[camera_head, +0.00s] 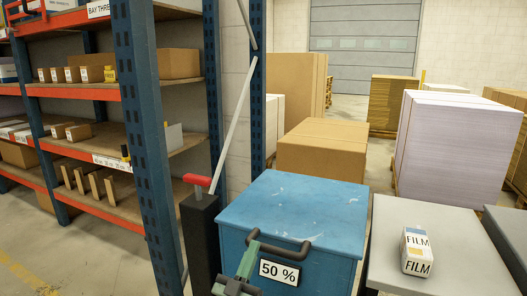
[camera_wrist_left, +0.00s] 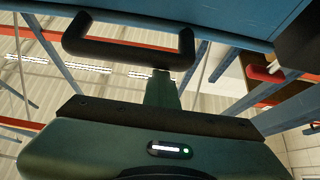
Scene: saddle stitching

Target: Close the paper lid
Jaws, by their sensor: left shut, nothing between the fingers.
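The blue lid (camera_head: 295,205) tops a blue bin at the lower middle of the head view. It looks flat or nearly flat; I cannot tell whether a gap is left under it. Its dark handle (camera_head: 285,249) is on the front side, above a "50 %" label (camera_head: 280,272). The handle also shows in the left wrist view (camera_wrist_left: 130,52), below the blue surface. My left gripper (camera_head: 252,238) is shut and empty at the handle's left end. In the left wrist view its fingers (camera_wrist_left: 162,85) point at the handle; contact is unclear. My right gripper is not in view.
A grey-topped unit (camera_head: 435,245) with a FILM box (camera_head: 417,251) stands to the right. A dark post with a red lever (camera_head: 197,181) stands close on the left, before the shelf rack (camera_head: 140,110). Cardboard boxes (camera_head: 322,150) stand behind the bin.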

